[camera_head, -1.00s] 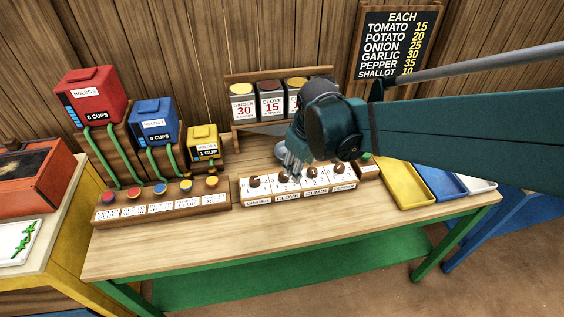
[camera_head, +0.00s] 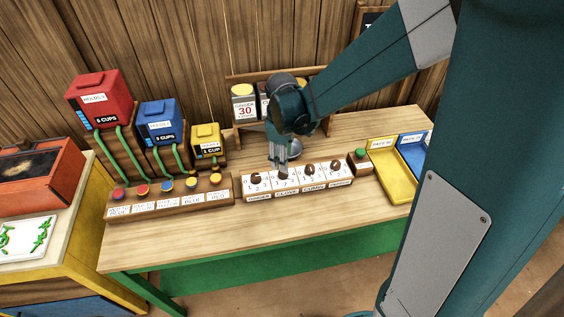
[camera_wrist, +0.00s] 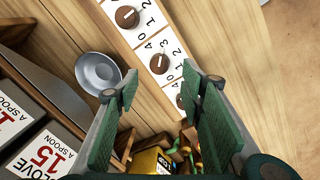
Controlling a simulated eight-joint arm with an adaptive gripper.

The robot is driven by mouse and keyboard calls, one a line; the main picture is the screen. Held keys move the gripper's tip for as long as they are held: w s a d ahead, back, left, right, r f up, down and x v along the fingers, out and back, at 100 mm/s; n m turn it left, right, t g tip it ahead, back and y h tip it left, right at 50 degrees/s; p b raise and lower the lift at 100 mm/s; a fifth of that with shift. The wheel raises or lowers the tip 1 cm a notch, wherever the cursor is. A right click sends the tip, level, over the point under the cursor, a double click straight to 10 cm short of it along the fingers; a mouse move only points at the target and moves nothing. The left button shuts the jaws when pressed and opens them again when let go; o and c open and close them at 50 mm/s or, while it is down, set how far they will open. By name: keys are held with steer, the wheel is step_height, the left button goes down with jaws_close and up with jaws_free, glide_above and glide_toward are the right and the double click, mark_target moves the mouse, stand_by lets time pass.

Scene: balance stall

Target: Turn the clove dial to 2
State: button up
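The dial panel (camera_head: 262,196) is a long box with white faces and several brown knobs, labelled ginger, clove, cumin and pepper. The clove dial (camera_head: 283,175) is second from the left, partly covered by my gripper. My gripper (camera_head: 281,167) points down directly over it; contact cannot be made out. In the wrist view my gripper (camera_wrist: 163,80) has its two green fingers clearly apart, with nothing held. A brown knob with a white pointer line (camera_wrist: 159,64) shows between the fingertips. It seems to be the clove dial, but its label is hidden. I cannot read its setting surely.
The ginger dial (camera_head: 257,179) and cumin dial (camera_head: 309,170) sit close on either side. A metal bowl (camera_wrist: 99,72) and spice jars (camera_head: 243,104) stand behind. A button panel (camera_head: 170,200) lies left; a green-button box (camera_head: 359,158) and yellow tray (camera_head: 391,178) lie right. The front tabletop is clear.

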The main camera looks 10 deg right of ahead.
mark_target(283, 174)
steer(key=shift+w+a+f, duration=0.15)
steer(key=shift+w+f, duration=0.05)
steer(key=shift+f, duration=0.05)
steer(key=shift+f, duration=0.2)
stand_by(0.3)
steer(key=shift+w+d+f, duration=0.1)
steer(key=shift+w+f, duration=0.05)
steer(key=shift+f, duration=1.7)
steer(key=shift+w+d+f, duration=0.1)
steer(key=shift+f, duration=1.75)
steer(key=c, duration=0.9)
